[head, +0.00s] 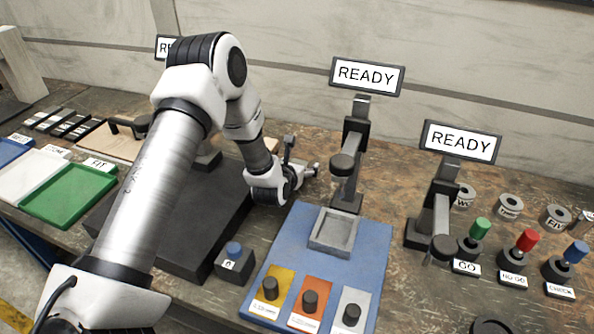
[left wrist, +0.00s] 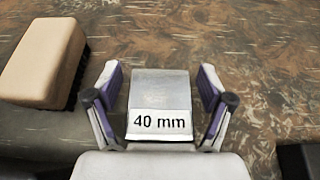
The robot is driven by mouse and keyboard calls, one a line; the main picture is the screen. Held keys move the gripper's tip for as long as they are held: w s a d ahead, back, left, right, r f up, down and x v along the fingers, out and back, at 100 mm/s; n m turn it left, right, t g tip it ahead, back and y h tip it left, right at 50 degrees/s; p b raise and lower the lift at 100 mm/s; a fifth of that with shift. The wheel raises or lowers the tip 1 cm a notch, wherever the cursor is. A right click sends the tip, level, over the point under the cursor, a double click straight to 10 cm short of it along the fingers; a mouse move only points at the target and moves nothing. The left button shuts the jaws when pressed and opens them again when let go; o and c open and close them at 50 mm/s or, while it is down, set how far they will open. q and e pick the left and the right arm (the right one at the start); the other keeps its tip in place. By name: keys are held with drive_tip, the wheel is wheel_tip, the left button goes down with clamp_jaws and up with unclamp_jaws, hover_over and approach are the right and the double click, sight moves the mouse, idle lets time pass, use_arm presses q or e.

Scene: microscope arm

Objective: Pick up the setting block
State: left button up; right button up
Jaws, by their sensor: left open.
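The setting block (left wrist: 158,88) is a grey metal block with a white "40 mm" label on its near face. In the left wrist view it stands between the two purple-padded fingers of my left gripper (left wrist: 160,82). The gripper is open, with a gap showing between each finger and the block's sides. In the head view my left gripper (head: 290,182) is at the back of the bench, behind the blue board, and I cannot make out the block there. My right gripper is not in view.
A tan-topped brush-like block (left wrist: 42,62) lies left of the fingers. The blue board (head: 285,240) holds a square grey tray (head: 333,232) and several knobs. Stands with READY signs (head: 367,76) rise to the right. A green tray (head: 68,196) lies at left.

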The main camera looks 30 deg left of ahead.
use_arm(q)
clamp_jaws()
drive_tip(key=shift+r, duration=0.1)
drive_tip(key=shift+r, duration=0.1)
